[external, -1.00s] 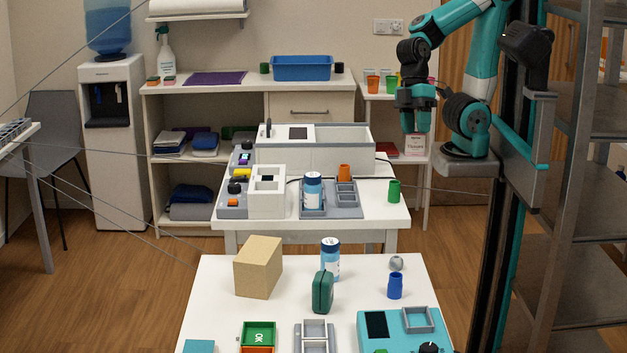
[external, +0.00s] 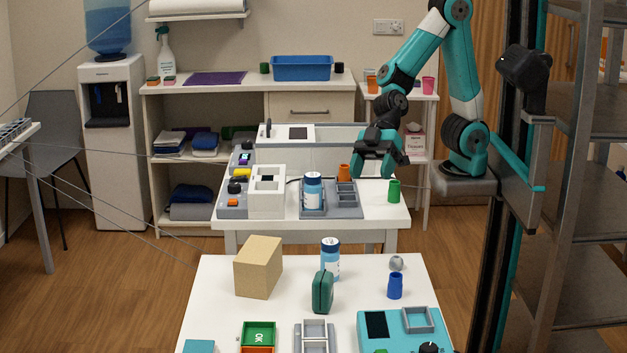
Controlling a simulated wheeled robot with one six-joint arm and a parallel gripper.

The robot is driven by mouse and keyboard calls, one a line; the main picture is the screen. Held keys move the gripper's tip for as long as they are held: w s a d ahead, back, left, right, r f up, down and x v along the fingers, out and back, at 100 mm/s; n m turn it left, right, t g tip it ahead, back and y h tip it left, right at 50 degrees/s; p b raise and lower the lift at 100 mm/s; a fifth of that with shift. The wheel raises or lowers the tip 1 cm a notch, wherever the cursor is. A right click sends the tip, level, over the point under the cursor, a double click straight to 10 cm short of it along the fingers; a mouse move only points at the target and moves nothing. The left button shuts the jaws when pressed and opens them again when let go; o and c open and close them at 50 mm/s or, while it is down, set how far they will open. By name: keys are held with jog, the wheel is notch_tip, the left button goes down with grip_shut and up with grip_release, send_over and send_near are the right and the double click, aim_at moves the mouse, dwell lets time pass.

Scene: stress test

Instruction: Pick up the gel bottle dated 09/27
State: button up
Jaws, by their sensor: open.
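Two blue bottles with dark caps and white labels show in the external view. One bottle (external: 313,193) stands upright in a grey holder (external: 347,212) on the far table. The other bottle (external: 330,265) stands upright on the near table, partly behind a dark green case. The dates on both labels are too small to read. My gripper (external: 374,173) is open and empty, pointing down above the right side of the far table. It is to the right of the far bottle and apart from it.
An orange cup (external: 343,172) and a green cup (external: 394,190) are close to my gripper. A white box device (external: 267,197) stands left of the far bottle. The near table holds a cardboard-coloured block (external: 258,268), the green case (external: 322,292) and a blue cup (external: 395,286).

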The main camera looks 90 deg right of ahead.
jog(key=w+a+f+t+y+b, duration=0.2)
jog(key=w+a+f+t, duration=0.15)
jog(key=w+f, duration=0.2)
jog(key=b, duration=0.3)
send_near(332, 240)
jog(key=shift+t, duration=0.25)
jog(key=x, duration=0.5)
jog(key=shift+s+f, duration=0.15)
jog(key=shift+n, duration=0.3)
jog(key=p+x, duration=0.3)
jog(key=x, duration=0.3)
jog(key=shift+a, duration=0.25)
jog(key=shift+w+a+f, duration=0.3)
jog(key=shift+w, duration=0.15)
jog(key=c, duration=1)
jog(key=shift+c, duration=0.2)
